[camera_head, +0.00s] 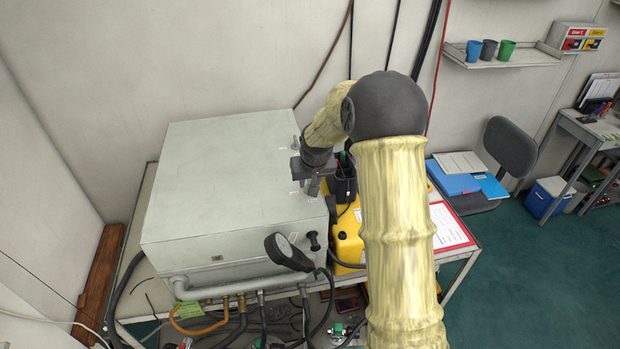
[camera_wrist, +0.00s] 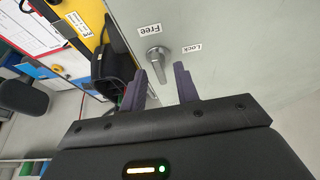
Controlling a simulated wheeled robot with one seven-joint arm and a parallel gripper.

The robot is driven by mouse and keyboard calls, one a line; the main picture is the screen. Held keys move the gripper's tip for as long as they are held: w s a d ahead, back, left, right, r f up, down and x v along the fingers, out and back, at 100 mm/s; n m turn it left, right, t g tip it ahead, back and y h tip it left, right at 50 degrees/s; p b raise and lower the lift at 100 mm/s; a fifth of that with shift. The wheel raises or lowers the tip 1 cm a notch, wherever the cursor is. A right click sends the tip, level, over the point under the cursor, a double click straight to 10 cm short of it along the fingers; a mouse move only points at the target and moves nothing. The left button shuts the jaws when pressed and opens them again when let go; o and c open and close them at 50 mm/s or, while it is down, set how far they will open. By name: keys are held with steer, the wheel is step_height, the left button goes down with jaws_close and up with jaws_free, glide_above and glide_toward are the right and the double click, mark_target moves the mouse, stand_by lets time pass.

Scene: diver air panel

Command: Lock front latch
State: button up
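A small grey metal latch (camera_wrist: 156,56) sits on the grey side face of the panel box (camera_wrist: 220,35) in the wrist view. Its lever points down in that view, toward my gripper. A "Free" label (camera_wrist: 149,30) is above it and a "Lock" label (camera_wrist: 195,48) is to its right, both upside down. My gripper (camera_wrist: 162,72) is open, its two dark fingers on either side of the lever's end; I cannot tell whether they touch it. In the head view my gripper (camera_head: 314,187) is at the right side of the box (camera_head: 225,175), where the latch is hidden.
A yellow case (camera_head: 348,235) with a black holder (camera_head: 342,180) stands close to the right of the box. A black gauge (camera_head: 288,252), pipes and hoses are along the box's front. A red-framed sheet (camera_head: 449,225) lies on the table further right.

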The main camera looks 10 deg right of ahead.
jaws_close()
steer(key=shift+m+b, duration=0.4)
steer(key=shift+b, duration=0.25)
steer(key=m+b, duration=0.1)
steer(key=m+h+b, duration=0.1)
steer(key=shift+a+f+m+b, duration=0.15)
steer(key=shift+a+m+b, duration=0.1)
steer(key=shift+m+b, duration=0.1)
steer(key=m, duration=0.1)
steer(key=m+h+b, duration=0.1)
steer(key=m, duration=0.1)
steer(key=shift+w+a+m+g+h, duration=0.1)
steer(key=shift+a+m+g+h, duration=0.05)
steer(key=shift+m+g+h, duration=0.2)
steer(key=m, duration=0.1)
steer(key=m+g+h, duration=0.1)
steer(key=m, duration=0.3)
steer(key=shift+w+a+r+g, duration=0.1)
steer(key=shift+w+r+g, duration=0.15)
steer(key=shift+g, duration=0.1)
steer(key=m+g+p, duration=0.1)
steer(key=m, duration=0.2)
steer(key=m+g+p, duration=0.1)
steer(key=m, duration=0.1)
steer(key=shift+w+m+h+p, duration=0.2)
steer(key=shift+m+h+p, duration=0.1)
steer(key=shift+m+h, duration=0.1)
